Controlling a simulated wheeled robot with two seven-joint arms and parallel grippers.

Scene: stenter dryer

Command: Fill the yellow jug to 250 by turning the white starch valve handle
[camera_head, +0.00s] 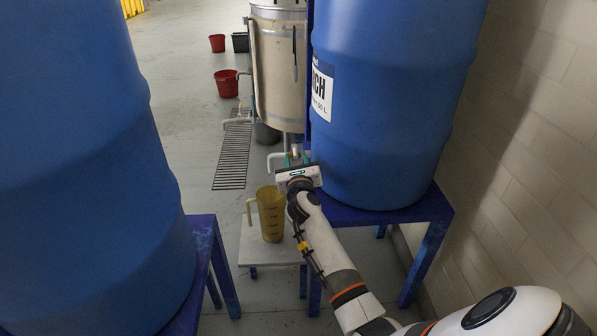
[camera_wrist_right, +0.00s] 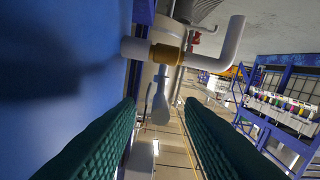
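The yellow jug (camera_head: 272,218) is translucent with dark markings. It stands upright on a low white stand (camera_head: 254,244), its handle to the left; its fill level is too small to read. A white outlet pipe (camera_head: 273,158) shows just above the jug in the head view. The right wrist view shows this pipe (camera_wrist_right: 216,62), with a brass fitting (camera_wrist_right: 167,56) beside the blue drum. The white valve handle (camera_wrist_right: 161,103) hangs below the fitting. My right gripper (camera_head: 297,158) is open, its green fingers (camera_wrist_right: 163,115) to either side of the handle in that view; contact cannot be told. My left gripper is out of view.
A blue drum with a partly hidden label (camera_head: 380,90) stands on a blue stand (camera_head: 425,215) close by my right arm. Another blue drum (camera_head: 80,150) fills the left. A brick wall (camera_head: 530,150) bounds the right. Beyond are a metal tank (camera_head: 278,70), a floor grate (camera_head: 232,155) and buckets.

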